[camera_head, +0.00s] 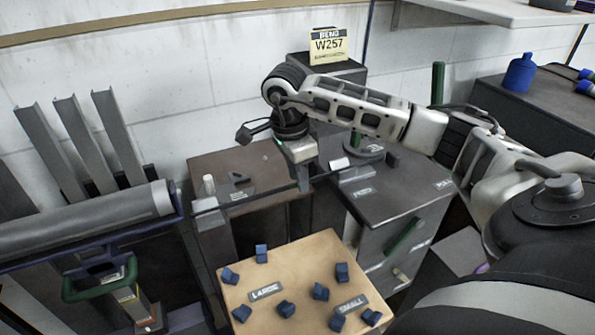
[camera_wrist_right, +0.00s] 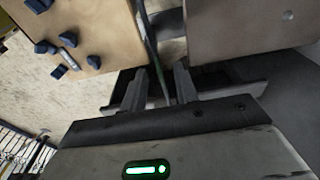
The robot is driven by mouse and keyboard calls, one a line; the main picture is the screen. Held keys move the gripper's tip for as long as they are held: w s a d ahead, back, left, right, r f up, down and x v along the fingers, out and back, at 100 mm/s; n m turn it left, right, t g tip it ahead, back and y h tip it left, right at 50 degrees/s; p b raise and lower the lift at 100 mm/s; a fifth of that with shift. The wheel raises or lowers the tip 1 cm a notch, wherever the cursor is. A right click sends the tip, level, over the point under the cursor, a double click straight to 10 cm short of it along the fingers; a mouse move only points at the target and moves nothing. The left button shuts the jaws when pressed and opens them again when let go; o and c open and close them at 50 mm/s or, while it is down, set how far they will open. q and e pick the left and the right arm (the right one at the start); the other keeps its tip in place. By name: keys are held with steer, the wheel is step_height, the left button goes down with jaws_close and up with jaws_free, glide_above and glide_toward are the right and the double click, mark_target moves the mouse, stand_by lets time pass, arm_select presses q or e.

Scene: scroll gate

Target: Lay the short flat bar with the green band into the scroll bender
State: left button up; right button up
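A thin dark flat bar (camera_head: 245,201) runs across the gap between two dark benches. My right gripper (camera_head: 303,180) comes down on it from above, near the bar's right part. The likely scroll bender is the round fixture with small blocks (camera_head: 362,150) on the right bench, partly hidden behind my right arm. My left gripper is out of view.
A wooden board (camera_head: 300,255) with several blue blocks and LARGE and SMALL labels stands in front. The left bench (camera_head: 235,165) carries a pale peg. A green lever (camera_head: 401,238) sits on the right bench's side. Grey channels and a roller stand left.

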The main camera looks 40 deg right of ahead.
arm_select(q)
steer(key=p, duration=0.1)
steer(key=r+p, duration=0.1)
steer(key=p, duration=0.1)
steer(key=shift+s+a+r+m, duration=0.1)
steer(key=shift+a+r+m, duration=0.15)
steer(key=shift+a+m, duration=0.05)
arm_select(e)
step_height(320, 180, up, 16)
steer(key=a, duration=0.2)
steer(key=shift+w, duration=0.3)
steer(key=shift+f, duration=0.1)
